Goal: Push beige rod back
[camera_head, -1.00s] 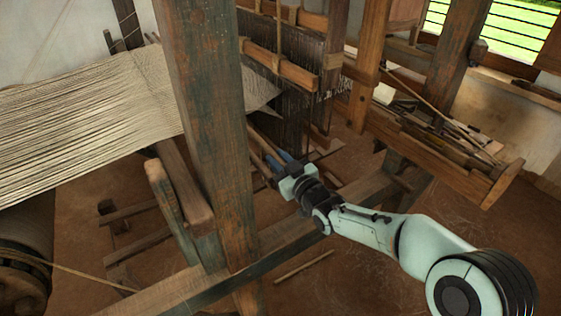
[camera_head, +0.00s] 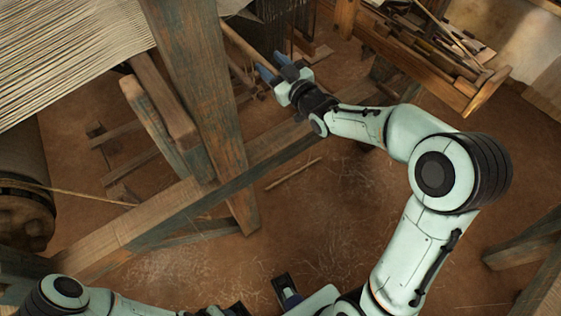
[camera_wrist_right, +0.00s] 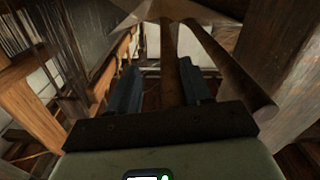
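A beige-brown rod (camera_head: 240,43) slants down from the loom in the head view, its lower end close to my right gripper (camera_head: 274,67). In the right wrist view my right gripper (camera_wrist_right: 161,88) is open, its two blue-grey fingers well apart. A light brown rod (camera_wrist_right: 232,66) runs just outside the right-hand finger, its blunt end beside it. A darker bar (camera_wrist_right: 171,62) shows between the fingers; whether it is touched cannot be told. Part of my left arm is at the lower left of the head view, and what appears to be its gripper (camera_head: 288,293) is partly seen at the bottom edge.
A thick wooden post (camera_head: 190,75) and a long low beam (camera_head: 130,225) stand left of my right arm. Stretched pale warp threads (camera_head: 70,45) are at upper left. A wooden tray (camera_head: 440,70) of sticks is at upper right. A thin stick (camera_head: 293,173) lies on the open earth floor.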

